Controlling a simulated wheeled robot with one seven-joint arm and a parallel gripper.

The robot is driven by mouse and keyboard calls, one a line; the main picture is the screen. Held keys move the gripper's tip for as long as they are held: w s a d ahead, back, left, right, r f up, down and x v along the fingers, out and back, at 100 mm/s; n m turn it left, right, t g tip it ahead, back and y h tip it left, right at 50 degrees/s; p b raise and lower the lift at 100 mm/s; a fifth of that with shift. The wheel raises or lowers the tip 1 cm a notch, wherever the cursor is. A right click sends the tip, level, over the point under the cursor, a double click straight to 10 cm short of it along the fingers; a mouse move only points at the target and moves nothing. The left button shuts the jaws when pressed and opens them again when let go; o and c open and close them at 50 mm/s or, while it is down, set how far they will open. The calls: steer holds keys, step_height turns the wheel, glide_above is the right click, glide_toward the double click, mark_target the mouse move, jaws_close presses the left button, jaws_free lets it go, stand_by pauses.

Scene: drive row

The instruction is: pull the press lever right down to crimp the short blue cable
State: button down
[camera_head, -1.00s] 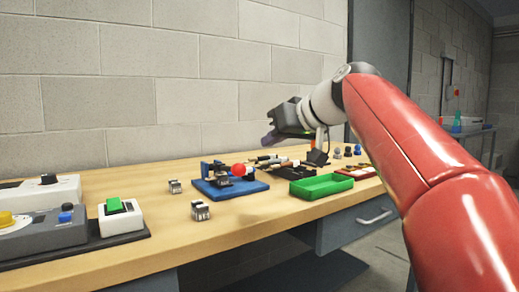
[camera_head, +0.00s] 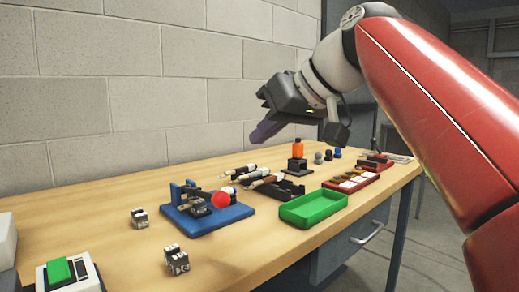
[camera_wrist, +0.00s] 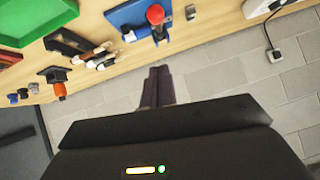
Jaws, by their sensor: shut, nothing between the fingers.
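The press (camera_head: 180,191) stands on a blue base plate (camera_head: 222,219) on the wooden bench, with a red ball knob (camera_head: 222,200) on its lever. How far down the lever stands is hard to tell. The wrist view shows the red knob (camera_wrist: 155,14) and blue plate (camera_wrist: 128,13) at the top. My gripper (camera_head: 265,132) is shut and empty, in the air above and behind the press, apart from the lever. Its dark purple fingers (camera_wrist: 157,85) also show in the wrist view. I cannot make out a short blue cable.
A green tray (camera_head: 313,209) lies right of the press, with cable-like pieces on a black holder (camera_head: 285,190) behind it. A red tray (camera_head: 350,182) and an orange-topped stand (camera_head: 298,152) are farther right. Small metal blocks (camera_head: 177,261) sit left. A block wall (camera_head: 90,100) backs the bench.

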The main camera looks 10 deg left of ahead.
steer(key=f+b+x, duration=0.1)
steer(key=x, duration=0.5)
steer(key=s+d+f+b+x, duration=0.1)
steer(key=x, duration=0.5)
steer(key=shift+s+f+b, duration=0.2)
steer(key=shift+s+b, duration=0.1)
